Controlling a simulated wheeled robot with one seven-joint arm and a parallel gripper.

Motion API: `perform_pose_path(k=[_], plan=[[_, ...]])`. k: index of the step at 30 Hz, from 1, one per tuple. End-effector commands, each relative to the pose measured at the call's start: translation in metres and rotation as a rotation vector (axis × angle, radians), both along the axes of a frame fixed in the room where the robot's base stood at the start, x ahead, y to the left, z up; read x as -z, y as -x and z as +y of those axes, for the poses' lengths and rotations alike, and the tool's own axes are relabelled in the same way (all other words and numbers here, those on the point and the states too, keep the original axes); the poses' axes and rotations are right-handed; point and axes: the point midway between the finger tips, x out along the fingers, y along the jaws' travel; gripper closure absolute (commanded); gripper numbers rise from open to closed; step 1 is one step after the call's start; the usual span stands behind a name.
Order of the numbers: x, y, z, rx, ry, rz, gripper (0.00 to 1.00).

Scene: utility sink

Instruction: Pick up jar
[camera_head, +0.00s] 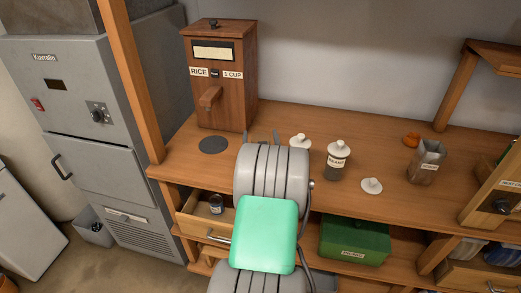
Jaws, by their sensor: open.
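A jar (338,160) with a white top and a paper label stands upright on the wooden counter, to the right of my arm. A second white top (300,141) shows just left of it; what is under it is hidden by my arm. A small dark jar (215,204) with a pale label sits in the open drawer (192,215) below the counter. My gripper (262,137) is mostly hidden behind my grey arm link; two dark finger ends show above it, apart, over the counter. I see nothing between them.
A wooden rice dispenser (217,80) stands at the back left, with a dark round disc (213,145) before it. A white knobbed lid (371,186), an orange item (411,140) and a metal container (426,162) are on the right. A green box (354,240) sits below. Posts flank the counter.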

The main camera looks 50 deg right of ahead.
Motion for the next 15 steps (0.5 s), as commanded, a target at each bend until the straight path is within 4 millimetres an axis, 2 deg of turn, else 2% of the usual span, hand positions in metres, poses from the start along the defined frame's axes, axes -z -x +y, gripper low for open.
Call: perform_pose_path(k=[8, 15], plan=[[0.0014, -0.0063, -0.005, -0.002, -0.001, 0.0, 0.16], [0.0015, -0.0062, -0.0048, -0.002, -0.001, 0.0, 0.34]])
